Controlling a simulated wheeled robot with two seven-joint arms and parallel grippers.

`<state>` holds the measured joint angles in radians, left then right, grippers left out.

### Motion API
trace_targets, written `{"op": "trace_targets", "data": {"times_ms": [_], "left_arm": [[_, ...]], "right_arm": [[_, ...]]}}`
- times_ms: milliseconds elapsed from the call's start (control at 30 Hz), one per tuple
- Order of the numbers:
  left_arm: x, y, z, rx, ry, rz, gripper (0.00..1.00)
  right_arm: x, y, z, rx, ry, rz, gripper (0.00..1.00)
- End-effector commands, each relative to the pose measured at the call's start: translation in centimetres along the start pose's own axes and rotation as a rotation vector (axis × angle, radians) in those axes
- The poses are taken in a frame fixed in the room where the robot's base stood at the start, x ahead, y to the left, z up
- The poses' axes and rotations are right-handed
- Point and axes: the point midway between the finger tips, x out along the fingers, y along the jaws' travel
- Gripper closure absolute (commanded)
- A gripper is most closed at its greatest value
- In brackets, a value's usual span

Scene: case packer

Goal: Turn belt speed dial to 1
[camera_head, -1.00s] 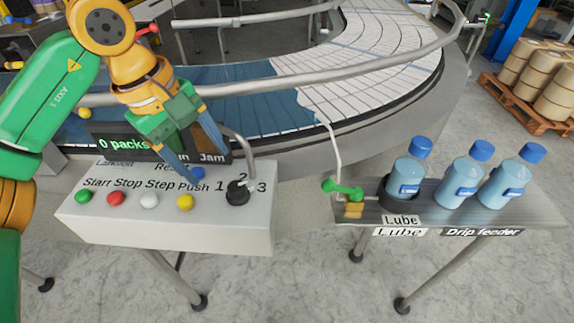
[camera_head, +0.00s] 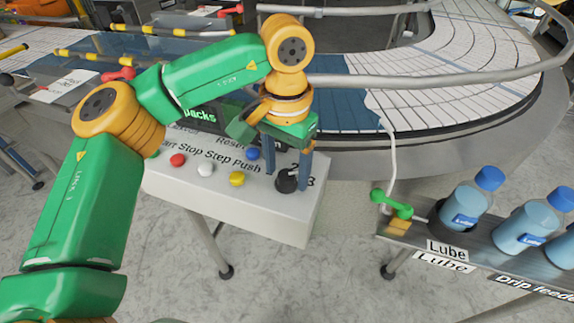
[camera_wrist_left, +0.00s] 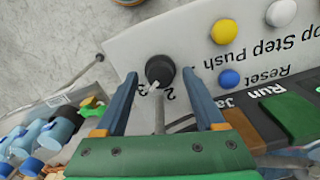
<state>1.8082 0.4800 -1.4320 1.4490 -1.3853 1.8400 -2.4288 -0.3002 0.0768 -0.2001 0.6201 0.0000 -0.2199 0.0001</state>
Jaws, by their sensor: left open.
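The belt speed dial (camera_head: 286,182) is a black knob at the right end of the white control panel (camera_head: 270,215). My left gripper (camera_head: 288,178) reaches down over it with its two blue fingers apart. In the left wrist view the dial (camera_wrist_left: 160,70) lies between the open fingertips (camera_wrist_left: 159,74), with a gap visible on each side. Its pale pointer faces toward the numerals 2 and 3; which one exactly I cannot tell. In the head view the fingers partly cover the numerals. My right gripper is not in view.
Yellow (camera_head: 237,179), white (camera_head: 205,169), red (camera_head: 178,160) and blue (camera_head: 253,154) buttons sit left of the dial. Bottles (camera_head: 466,205) on a lube shelf stand to the right. The curved conveyor (camera_head: 440,95) lies behind.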

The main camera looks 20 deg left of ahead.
Motion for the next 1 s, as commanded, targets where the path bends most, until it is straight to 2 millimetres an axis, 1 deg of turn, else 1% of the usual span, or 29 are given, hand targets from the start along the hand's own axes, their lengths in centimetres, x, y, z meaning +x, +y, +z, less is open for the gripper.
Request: {"op": "trace_targets", "data": {"times_ms": [33,67,100,167,200,267,300,500,667,867,1000], "left_arm": [[-0.01,0.0,-0.01,0.0,0.0,0.0,0.34],[-0.01,0.01,-0.01,0.0,0.0,0.0,0.43],[-0.02,0.01,-0.01,0.0,0.0,0.0,0.53],[-0.02,0.01,-0.01,0.0,0.001,0.0,0.7],[-0.02,0.01,-0.01,0.0,0.001,0.0,0.8],[-0.03,0.01,-0.01,0.0,0.001,0.0,0.96],[-0.03,0.01,-0.02,0.0,0.001,0.0,1.0],[-0.04,0.01,-0.02,-0.01,0.001,0.0,1.0],[-0.05,0.03,-0.04,-0.06,0.002,0.001,1.0],[-0.02,0.0,-0.05,-0.195,0.001,0.0,1.0],[-0.02,0.02,-0.06,-0.323,0.001,0.001,1.0]], "right_arm": [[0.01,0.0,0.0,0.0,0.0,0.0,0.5],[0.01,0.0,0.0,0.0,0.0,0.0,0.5],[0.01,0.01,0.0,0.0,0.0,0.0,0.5],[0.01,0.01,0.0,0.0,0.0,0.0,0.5],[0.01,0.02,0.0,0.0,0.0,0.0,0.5],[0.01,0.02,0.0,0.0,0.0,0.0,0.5],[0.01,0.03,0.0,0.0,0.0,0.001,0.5],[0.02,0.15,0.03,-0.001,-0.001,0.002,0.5],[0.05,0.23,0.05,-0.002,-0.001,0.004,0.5],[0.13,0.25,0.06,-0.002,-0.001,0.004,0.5],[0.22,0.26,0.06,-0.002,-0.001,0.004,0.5]]}}
